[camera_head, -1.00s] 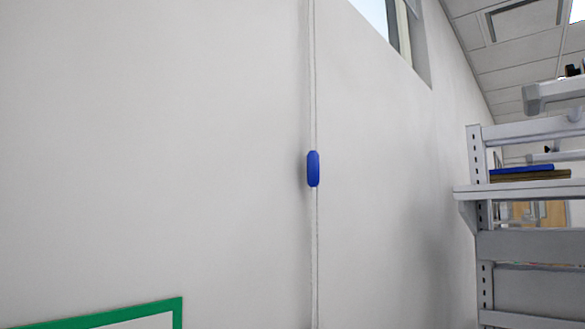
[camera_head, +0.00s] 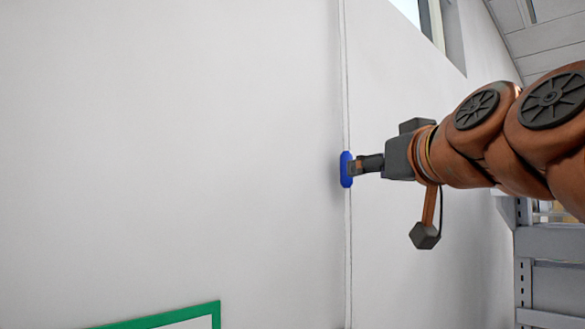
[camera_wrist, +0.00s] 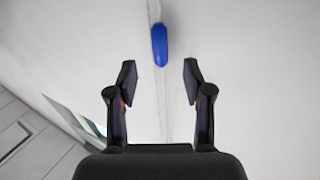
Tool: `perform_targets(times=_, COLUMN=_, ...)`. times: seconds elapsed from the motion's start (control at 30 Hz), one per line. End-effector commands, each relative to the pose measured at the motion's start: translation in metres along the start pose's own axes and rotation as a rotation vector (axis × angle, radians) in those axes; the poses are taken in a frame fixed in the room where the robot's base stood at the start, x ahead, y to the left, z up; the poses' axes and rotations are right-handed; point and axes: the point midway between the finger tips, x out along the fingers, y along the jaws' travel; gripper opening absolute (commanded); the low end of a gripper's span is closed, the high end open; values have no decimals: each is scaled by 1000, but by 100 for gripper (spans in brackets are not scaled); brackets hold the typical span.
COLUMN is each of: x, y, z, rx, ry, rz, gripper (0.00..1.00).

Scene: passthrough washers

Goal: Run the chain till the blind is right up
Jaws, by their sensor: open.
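The chain (camera_head: 347,250) hangs as a thin pale line down the white wall, with a blue piece (camera_head: 345,169) on it. In the head view my gripper (camera_head: 354,167) is at the blue piece, its tip overlapping the piece's right side. In the wrist view my gripper (camera_wrist: 158,78) is open, with one finger on each side of the chain (camera_wrist: 163,95). The blue piece (camera_wrist: 160,45) lies just beyond the fingertips, roughly centred between them, and nothing is held. The blind itself does not show clearly in either view.
A window (camera_head: 428,18) sits high in the wall at upper right. A grey shelf rack (camera_head: 560,243) stands at the right, partly behind my arm. A green-framed board (camera_head: 170,316) is on the wall at lower left.

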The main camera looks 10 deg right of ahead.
Motion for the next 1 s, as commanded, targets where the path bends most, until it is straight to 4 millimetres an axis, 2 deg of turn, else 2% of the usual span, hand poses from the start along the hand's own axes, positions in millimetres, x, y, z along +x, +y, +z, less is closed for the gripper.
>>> perform_targets(times=0.17, x=10, y=1, z=-9, rx=-6, ry=18, rz=2, gripper=51)
perform_targets(times=0.4, x=45, y=0, z=-9, rx=-5, ry=12, rz=1, gripper=51)
perform_targets(times=0.6, x=67, y=0, z=-10, rx=-7, ry=16, rz=1, gripper=51)
perform_targets(times=0.73, x=75, y=0, z=-9, rx=-7, ry=15, rz=2, gripper=51)
perform_targets(times=1.0, x=76, y=0, z=-8, rx=-6, ry=16, rz=1, gripper=51)
